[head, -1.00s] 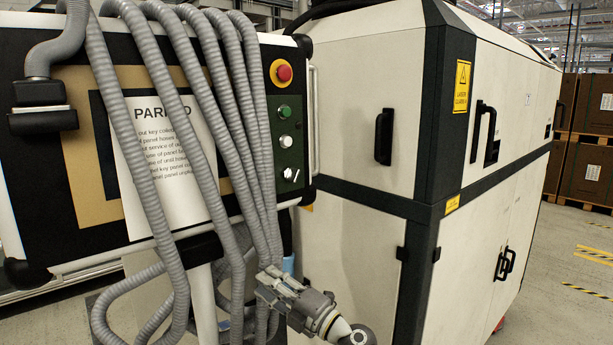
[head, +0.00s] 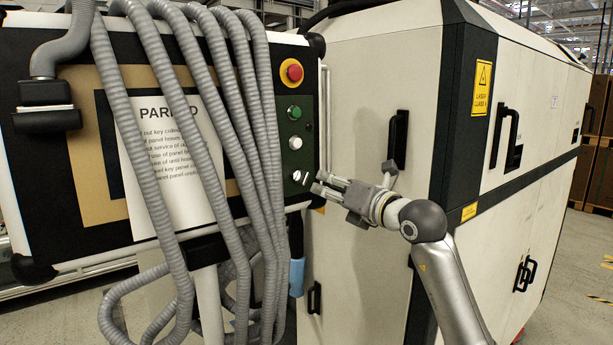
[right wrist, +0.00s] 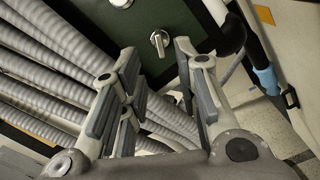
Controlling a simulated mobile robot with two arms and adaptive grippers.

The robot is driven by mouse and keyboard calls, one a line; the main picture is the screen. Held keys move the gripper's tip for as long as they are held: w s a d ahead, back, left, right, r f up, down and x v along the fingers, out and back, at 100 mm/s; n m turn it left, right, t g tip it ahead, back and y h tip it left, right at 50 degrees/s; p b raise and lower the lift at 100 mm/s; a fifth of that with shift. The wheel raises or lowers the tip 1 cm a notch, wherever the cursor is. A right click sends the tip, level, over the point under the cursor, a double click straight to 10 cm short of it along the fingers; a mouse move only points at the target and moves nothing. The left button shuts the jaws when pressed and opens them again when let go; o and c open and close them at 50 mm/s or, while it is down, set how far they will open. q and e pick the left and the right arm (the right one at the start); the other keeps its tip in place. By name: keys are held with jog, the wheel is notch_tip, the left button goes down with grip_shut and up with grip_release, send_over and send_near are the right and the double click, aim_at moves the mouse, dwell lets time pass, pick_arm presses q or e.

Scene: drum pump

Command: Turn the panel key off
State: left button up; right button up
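The panel key switch (head: 299,177) is a small silver knob at the bottom of the button column on the dark control panel (head: 90,215). In the right wrist view the key (right wrist: 159,42) stands out from the green plate, its lever nearly upright and slightly tilted. My right gripper (head: 318,182) is just right of the key in the head view. In the right wrist view its fingers (right wrist: 157,70) are spread apart and empty, with the key beyond and between their tips. They appear apart from it. My left gripper is not in view.
Above the key are a white button (head: 295,143), a green button (head: 294,112) and a red emergency stop (head: 295,73). Thick grey hoses (head: 215,110) hang over the panel left of the key. A pale handrail (head: 325,120) and white cabinet (head: 365,75) stand to the right.

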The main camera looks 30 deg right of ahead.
aim_at(307, 178)
jog(key=w+p, duration=0.3)
jog(key=w, duration=0.5)
jog(key=shift+w+a, duration=0.1)
jog(key=shift+a, duration=0.05)
jog(key=shift+w, duration=0.45)
grip_shut()
